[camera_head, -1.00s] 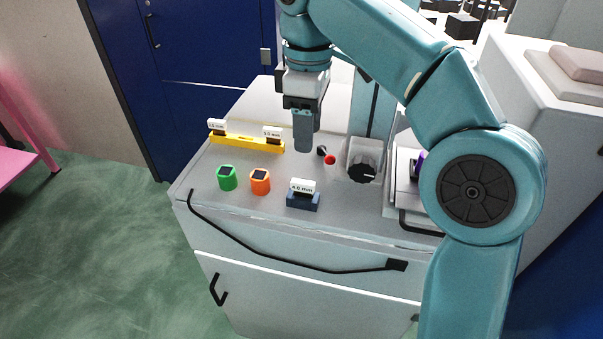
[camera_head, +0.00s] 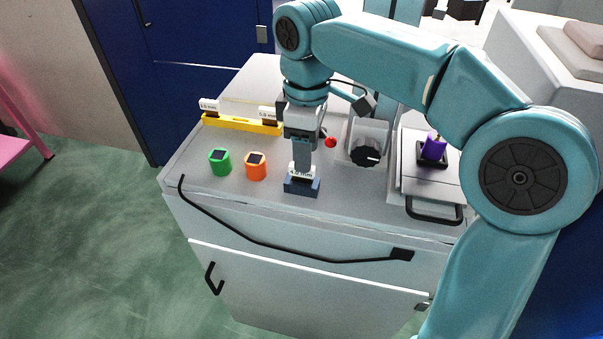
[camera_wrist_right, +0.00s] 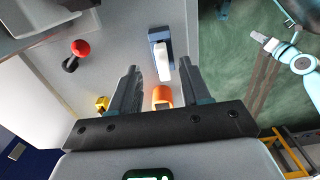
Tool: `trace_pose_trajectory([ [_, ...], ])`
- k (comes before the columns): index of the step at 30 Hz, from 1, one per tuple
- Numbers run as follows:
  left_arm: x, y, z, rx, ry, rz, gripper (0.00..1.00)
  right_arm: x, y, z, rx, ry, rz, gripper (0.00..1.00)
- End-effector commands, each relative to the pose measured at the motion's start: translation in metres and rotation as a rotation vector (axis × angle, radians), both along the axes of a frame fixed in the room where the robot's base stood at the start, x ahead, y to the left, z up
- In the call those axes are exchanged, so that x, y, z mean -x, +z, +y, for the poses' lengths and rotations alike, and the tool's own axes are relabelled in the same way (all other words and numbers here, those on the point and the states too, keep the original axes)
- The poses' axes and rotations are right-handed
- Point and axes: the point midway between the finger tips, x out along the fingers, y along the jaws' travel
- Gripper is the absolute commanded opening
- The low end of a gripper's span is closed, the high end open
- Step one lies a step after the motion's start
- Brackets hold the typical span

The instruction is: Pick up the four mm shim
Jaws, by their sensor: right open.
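The four mm shim (camera_head: 301,171) carries a white label and stands upright in a small dark blue holder (camera_head: 301,187) near the front of the grey cabinet top. My right gripper (camera_head: 302,168) points straight down over it, and its fingers partly cover the label. In the right wrist view the white shim (camera_wrist_right: 163,62) and blue holder (camera_wrist_right: 156,37) show between the spread fingers of the open right gripper (camera_wrist_right: 159,68). I cannot tell whether the fingers touch the shim. My left gripper does not show in the head view.
A green block (camera_head: 219,162) and an orange block (camera_head: 256,166) stand left of the holder. A yellow rack (camera_head: 235,123) with labelled shims is behind them. A red knob (camera_head: 330,142), a black dial (camera_head: 364,155) and a purple piece (camera_head: 433,149) are to the right.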

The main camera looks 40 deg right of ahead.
Motion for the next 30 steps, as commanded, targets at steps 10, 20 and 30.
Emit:
trace_pose_trajectory([
  [10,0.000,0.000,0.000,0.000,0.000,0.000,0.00,-0.006,-0.047,0.005,0.000,0.000,0.004,0.47],
  [20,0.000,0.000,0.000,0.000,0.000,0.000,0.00,-0.007,-0.053,0.005,-0.001,0.000,0.001,0.40],
  [30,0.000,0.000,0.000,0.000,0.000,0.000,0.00,-0.007,-0.053,0.005,-0.001,0.001,0.001,0.00],
])
